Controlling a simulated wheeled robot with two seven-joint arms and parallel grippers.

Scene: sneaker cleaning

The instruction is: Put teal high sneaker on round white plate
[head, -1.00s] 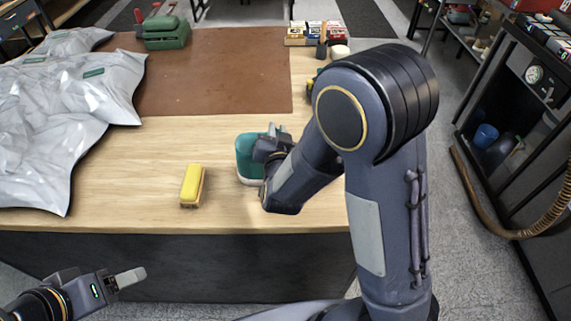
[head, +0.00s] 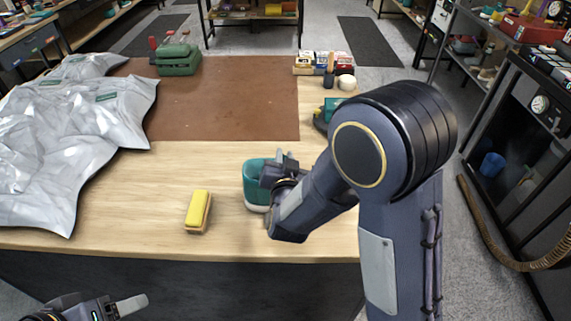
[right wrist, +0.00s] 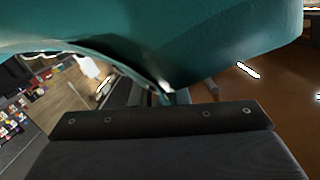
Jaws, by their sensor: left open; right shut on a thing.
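A teal high sneaker (head: 256,181) with a white sole stands near the front edge of the wooden table in the head view, partly hidden by my right gripper. My right gripper (head: 277,168) is shut on its upper part, from the right side. In the right wrist view teal material (right wrist: 220,40) fills the top, close against the gripper. I cannot tell whether the sole touches the table. My left gripper (head: 131,305) is open and empty, low in front of the table. I see no round white plate; my right arm hides part of the table.
A yellow brush (head: 198,209) lies left of the sneaker. Silvery bags (head: 70,140) cover the table's left side. A brown mat (head: 225,95) lies behind, with a green tool (head: 178,60) at its back. Small boxes (head: 320,64) stand at the back right. A teal and dark object (head: 328,113) is partly hidden.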

